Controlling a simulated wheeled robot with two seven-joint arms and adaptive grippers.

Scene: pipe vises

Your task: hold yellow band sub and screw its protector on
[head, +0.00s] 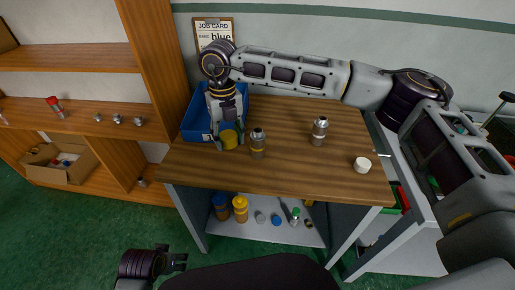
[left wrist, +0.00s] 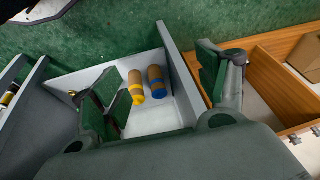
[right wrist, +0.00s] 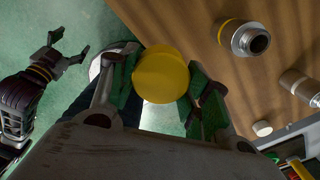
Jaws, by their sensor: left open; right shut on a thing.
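The yellow protector (head: 230,138) is a round cap held between the fingers of my right gripper (head: 226,130), above the left part of the table. It also shows in the right wrist view (right wrist: 162,75). A grey metal sub with a yellow band (head: 258,145) stands upright on the table, just right of that gripper. It also shows in the right wrist view (right wrist: 245,38), with its open threaded end visible. My left gripper (head: 178,262) is open and empty, low in front of the table, away from the sub. Its spread fingers show in the left wrist view (left wrist: 170,90).
A second sub (head: 320,130) and a white cap (head: 361,165) stand on the table. A blue bin (head: 197,115) is behind my right gripper. A job card (head: 213,32) reads "blue". The lower shelf (head: 260,233) holds capped cylinders. The table's front is clear.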

